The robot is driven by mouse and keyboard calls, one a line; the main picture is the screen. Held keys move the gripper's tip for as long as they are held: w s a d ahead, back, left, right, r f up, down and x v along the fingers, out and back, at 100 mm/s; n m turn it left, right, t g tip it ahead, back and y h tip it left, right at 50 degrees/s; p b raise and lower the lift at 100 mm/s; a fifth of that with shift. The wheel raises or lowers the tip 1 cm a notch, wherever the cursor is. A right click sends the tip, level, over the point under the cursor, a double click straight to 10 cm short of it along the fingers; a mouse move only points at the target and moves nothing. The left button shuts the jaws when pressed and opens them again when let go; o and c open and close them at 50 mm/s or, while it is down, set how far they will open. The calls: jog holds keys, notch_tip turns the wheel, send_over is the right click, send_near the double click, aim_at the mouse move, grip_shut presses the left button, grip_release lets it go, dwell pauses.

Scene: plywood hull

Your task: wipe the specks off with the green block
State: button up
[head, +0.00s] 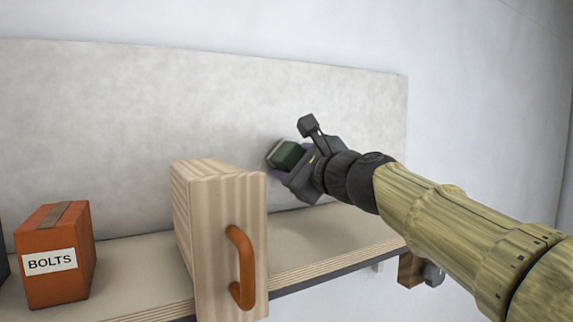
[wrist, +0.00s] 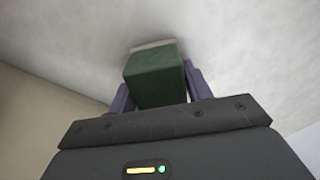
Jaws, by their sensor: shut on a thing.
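The green block (head: 287,155) is in my gripper (head: 281,164), in front of the grey panel (head: 150,90) behind the shelf. In the wrist view the green block (wrist: 153,76) sits between the two purple fingers of my gripper (wrist: 158,88), which is shut on it. A pale layer shows on the block's far end, at or very close to the panel surface; I cannot tell whether it touches. I cannot make out any specks on the panel in either view.
A wooden box (head: 222,230) with an orange handle (head: 241,268) stands on the shelf (head: 135,271), just left of and nearer than my gripper. An orange box marked BOLTS (head: 55,254) stands farther left. The shelf right of the wooden box is clear.

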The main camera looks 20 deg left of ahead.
jog(key=shift+w+d, duration=0.7)
jog(key=shift+w, duration=0.15)
jog(key=shift+w+d, duration=1.1)
jog(key=shift+w, duration=0.3)
jog(key=w+d, duration=0.2)
jog(key=shift+w+d, duration=0.15)
jog(key=shift+w, duration=0.25)
jog(key=shift+s, duration=0.1)
jog(key=shift+s+a, duration=1.2)
jog(key=shift+s, duration=0.15)
